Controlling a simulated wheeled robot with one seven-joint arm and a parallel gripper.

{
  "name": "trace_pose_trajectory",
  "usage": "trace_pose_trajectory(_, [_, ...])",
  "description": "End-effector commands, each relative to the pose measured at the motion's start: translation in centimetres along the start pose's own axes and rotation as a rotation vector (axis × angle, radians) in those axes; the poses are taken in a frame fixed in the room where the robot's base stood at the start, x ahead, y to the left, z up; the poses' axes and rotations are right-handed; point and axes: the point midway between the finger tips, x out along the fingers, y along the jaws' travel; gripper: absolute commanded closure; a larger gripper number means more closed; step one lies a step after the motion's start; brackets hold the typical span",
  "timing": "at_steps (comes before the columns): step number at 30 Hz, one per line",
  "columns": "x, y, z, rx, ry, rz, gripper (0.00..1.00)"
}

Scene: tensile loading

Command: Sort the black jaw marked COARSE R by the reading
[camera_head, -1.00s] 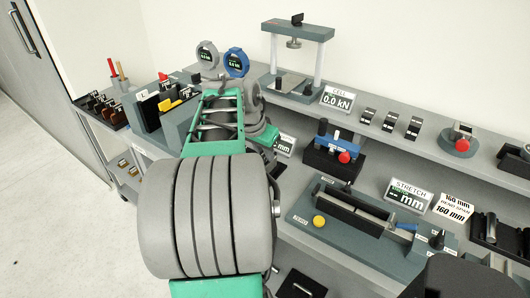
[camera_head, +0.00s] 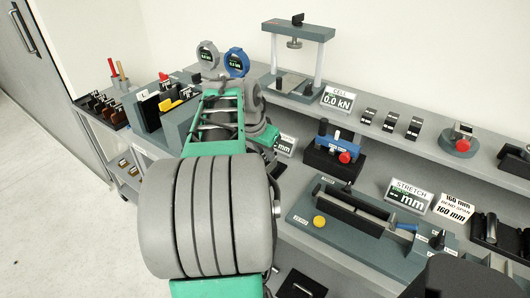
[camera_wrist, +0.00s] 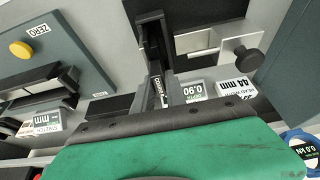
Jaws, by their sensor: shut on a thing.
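My gripper (camera_wrist: 155,55) shows in the wrist view as two dark fingers close together above the green wrist cover. It is shut on a small dark piece with a white marking, which looks like the black jaw (camera_wrist: 158,90); the marking is too small to read. In the head view my own arm hides the gripper and the jaw.
In the head view, a grey divided holder (camera_head: 172,128) and a black rack of several pieces (camera_head: 108,110) lie left. The stretch fixture (camera_head: 300,208) with a yellow button (camera_head: 319,221), the STRETCH display (camera_head: 409,196) and the blue-topped device (camera_head: 335,150) lie right. The upper shelf holds a press frame (camera_head: 320,62).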

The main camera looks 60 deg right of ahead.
Motion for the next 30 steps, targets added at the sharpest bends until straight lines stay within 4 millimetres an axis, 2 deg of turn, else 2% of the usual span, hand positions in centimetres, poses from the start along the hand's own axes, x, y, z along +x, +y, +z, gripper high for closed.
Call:
trace_pose_trajectory(23, [-0.02,-0.51,0.04,-0.001,0.0,0.0,1.0])
trace_pose_trajectory(24, [-0.02,-0.52,0.05,-0.001,0.0,0.0,0.81])
trace_pose_trajectory(30, [-0.02,-0.5,0.04,-0.001,0.0,0.0,0.65])
